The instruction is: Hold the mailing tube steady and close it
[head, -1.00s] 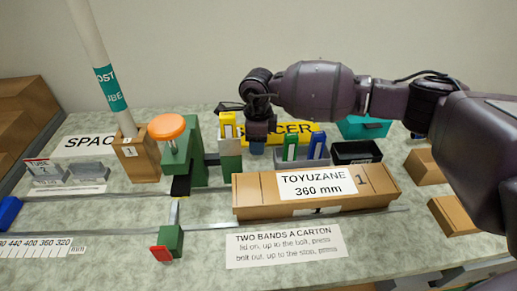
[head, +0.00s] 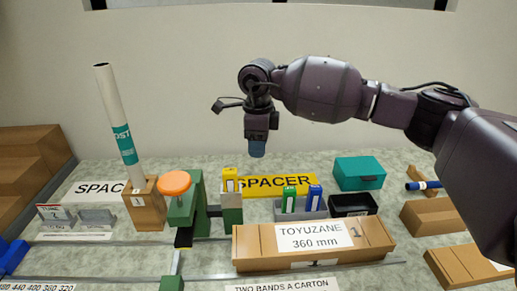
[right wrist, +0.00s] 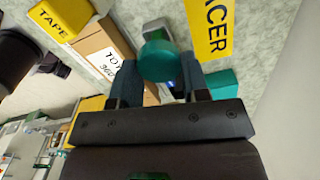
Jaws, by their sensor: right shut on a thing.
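The mailing tube (head: 116,115) is white with a teal label. It stands upright, tilted a little, in a brown holder (head: 145,210) marked 1. Its top end looks open. My right gripper (head: 257,150) hangs in the air to the right of the tube, over the back of the bench, pointing down. In the right wrist view its fingers (right wrist: 160,75) are shut on a round teal cap (right wrist: 158,62) with a paler part beyond it. In the head view I cannot make the cap out. My left gripper does not show.
An orange-topped green press (head: 174,184) stands right of the tube holder. A long carton (head: 270,250) lies at front centre. Behind it are a yellow spacer sign (head: 300,182), a black tray (head: 352,205) and a teal box (head: 360,172). The air between tube and right gripper is clear.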

